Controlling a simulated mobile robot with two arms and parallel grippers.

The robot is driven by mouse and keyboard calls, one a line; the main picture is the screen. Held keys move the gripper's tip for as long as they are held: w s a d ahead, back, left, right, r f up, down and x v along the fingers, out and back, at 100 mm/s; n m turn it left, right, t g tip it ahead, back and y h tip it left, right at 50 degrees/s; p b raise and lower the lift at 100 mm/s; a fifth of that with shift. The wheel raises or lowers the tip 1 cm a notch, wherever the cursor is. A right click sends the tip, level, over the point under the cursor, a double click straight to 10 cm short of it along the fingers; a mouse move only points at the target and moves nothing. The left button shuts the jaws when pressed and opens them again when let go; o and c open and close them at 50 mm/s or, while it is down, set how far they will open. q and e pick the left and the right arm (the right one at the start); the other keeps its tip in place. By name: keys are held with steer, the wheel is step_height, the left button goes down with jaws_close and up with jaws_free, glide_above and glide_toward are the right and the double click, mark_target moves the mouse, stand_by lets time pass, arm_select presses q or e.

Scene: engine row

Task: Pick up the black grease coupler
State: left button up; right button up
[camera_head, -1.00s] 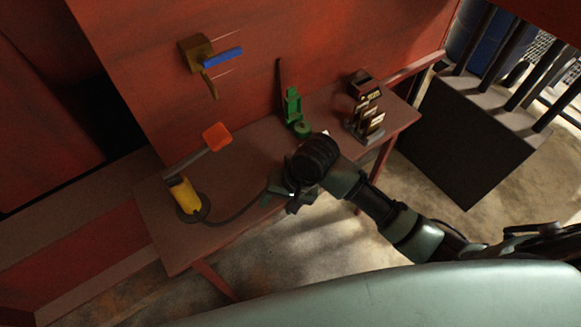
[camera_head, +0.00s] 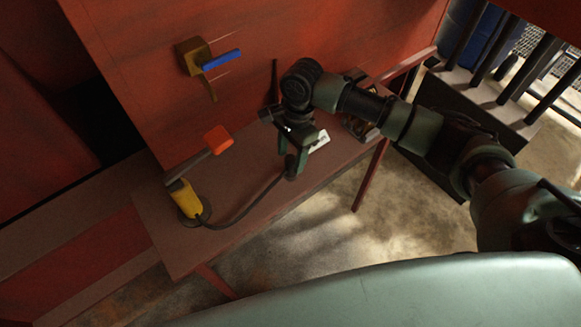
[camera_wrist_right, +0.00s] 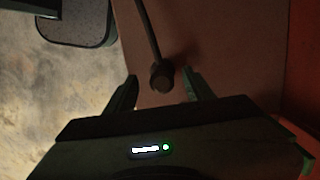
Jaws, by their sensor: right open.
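The black grease coupler (camera_wrist_right: 162,77) is a short dark cylinder at the end of a black hose (camera_wrist_right: 148,30). In the right wrist view it sits between the two fingers of my right gripper (camera_wrist_right: 159,74), which is open, with gaps visible on both sides. In the head view my right gripper (camera_head: 297,157) is over the table, and the coupler (camera_head: 290,174) is at its fingertips, partly hidden. The hose curves left to a yellow grease pump (camera_head: 185,198) with an orange-tipped lever (camera_head: 217,139). My left gripper is not in view.
The narrow brown table (camera_head: 175,245) stands against a red wall (camera_head: 130,60). A valve with a blue handle (camera_head: 222,59) is mounted on that wall. A dark stand of items (camera_head: 360,128) at the table's right is partly hidden behind my arm.

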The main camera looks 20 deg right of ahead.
mark_target(289, 164)
step_height(289, 164, down, 4)
steer(key=shift+a+f+p, duration=0.1)
steer(key=shift+a+p, duration=0.05)
steer(key=shift+p, duration=0.15)
jaws_close()
steer(key=shift+w, duration=0.1)
